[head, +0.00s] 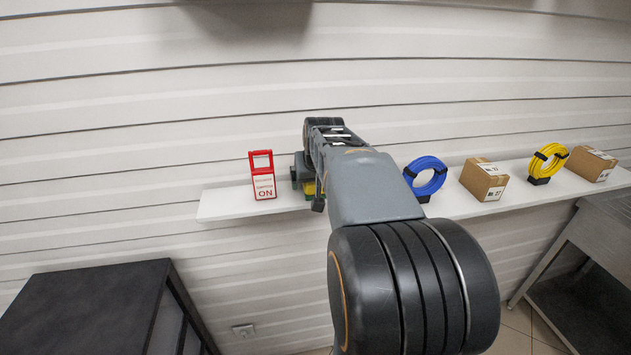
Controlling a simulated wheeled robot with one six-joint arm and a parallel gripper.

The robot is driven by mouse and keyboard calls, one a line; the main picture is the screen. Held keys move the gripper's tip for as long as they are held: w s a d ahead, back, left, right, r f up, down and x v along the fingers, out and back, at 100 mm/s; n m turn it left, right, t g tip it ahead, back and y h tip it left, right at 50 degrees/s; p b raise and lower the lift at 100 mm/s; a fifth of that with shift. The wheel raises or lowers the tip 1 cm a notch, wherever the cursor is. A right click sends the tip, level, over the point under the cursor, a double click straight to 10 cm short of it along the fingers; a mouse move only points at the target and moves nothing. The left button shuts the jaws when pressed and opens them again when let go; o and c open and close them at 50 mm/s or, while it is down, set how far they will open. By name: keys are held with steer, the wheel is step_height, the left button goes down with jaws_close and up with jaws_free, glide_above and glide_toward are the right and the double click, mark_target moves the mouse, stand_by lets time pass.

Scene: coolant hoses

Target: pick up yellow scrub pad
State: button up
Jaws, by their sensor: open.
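A small yellow patch with a green-grey top (310,188), which looks like the yellow scrub pad, shows on the white wall shelf, just right of the red sign. Most of it is hidden behind my arm and gripper. My gripper (306,191) is at the far end of my arm, right at the yellow patch in the picture, with its jaws open. Its fingers are small and partly covered, so I cannot tell whether they touch the pad or are around it.
The white shelf (235,205) also carries a red sign stand (262,176), a blue hose coil (425,176), two cardboard boxes (484,180) (592,164) and a yellow hose coil (547,162). A dark table (85,300) stands lower left, a metal bench (605,235) at right.

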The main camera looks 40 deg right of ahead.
steer(key=c, duration=1.1)
steer(key=shift+r, duration=0.1)
steer(key=shift+r, duration=0.4)
step_height(320, 180, up, 3)
steer(key=shift+f, duration=0.2)
steer(key=s+r, duration=0.4)
steer(key=r, duration=0.1)
steer(key=shift+s+d+b, duration=0.3)
steer(key=shift+d, duration=0.1)
steer(key=s+r, duration=0.1)
steer(key=s, duration=0.2)
steer(key=s+d+r, duration=0.1)
steer(key=s+r, duration=0.1)
steer(key=s, duration=0.1)
steer(key=s+r+b, duration=0.1)
steer(key=s, duration=0.2)
steer(key=shift+s+d+r, duration=0.15)
steer(key=shift+d+r, duration=0.1)
